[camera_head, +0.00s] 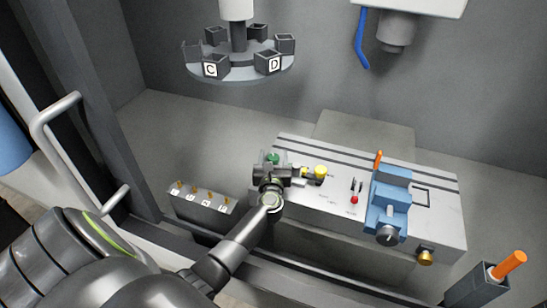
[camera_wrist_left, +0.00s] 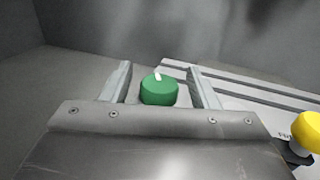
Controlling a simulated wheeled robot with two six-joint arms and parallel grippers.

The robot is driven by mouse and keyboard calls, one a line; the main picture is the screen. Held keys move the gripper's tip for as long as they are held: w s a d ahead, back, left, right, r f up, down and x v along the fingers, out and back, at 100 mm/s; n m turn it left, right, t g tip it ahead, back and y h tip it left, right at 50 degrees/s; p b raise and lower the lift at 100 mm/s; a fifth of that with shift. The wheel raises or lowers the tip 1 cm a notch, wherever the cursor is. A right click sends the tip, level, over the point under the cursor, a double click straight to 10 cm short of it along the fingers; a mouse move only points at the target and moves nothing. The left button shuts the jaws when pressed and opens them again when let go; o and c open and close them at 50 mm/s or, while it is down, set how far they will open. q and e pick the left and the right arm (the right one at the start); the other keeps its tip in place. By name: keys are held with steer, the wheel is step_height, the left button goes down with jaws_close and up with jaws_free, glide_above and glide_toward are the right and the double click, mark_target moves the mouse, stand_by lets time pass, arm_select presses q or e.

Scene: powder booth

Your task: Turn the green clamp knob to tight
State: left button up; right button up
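The green clamp knob (camera_wrist_left: 158,91) is a short round knob with a white pointer mark on top, near the left end of the machine table (camera_head: 318,217). In the head view the knob (camera_head: 272,157) shows just beyond my left gripper, partly hidden by it. My left gripper (camera_wrist_left: 160,84) is open, with one finger on each side of the knob and a gap to both fingers in the picture. In the head view my left gripper (camera_head: 272,166) is at the table's left end. My right gripper is not in view.
A yellow knob (camera_head: 320,171) stands close to the right of my left gripper. Further right are a small red-tipped lever (camera_head: 354,199) and a blue vise (camera_head: 388,205). A grey box with several brass pegs (camera_head: 203,199) stands left. A round tool carousel (camera_head: 240,68) hangs above.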

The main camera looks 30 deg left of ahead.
arm_select(q)
steer(key=shift+s+d+f, duration=0.1)
steer(key=shift+s+d, duration=0.25)
steer(key=shift+s, duration=0.2)
steer(key=b+v, duration=0.3)
steer(key=v, duration=1.3)
steer(key=shift+b, duration=0.3)
steer(key=shift+d, duration=0.1)
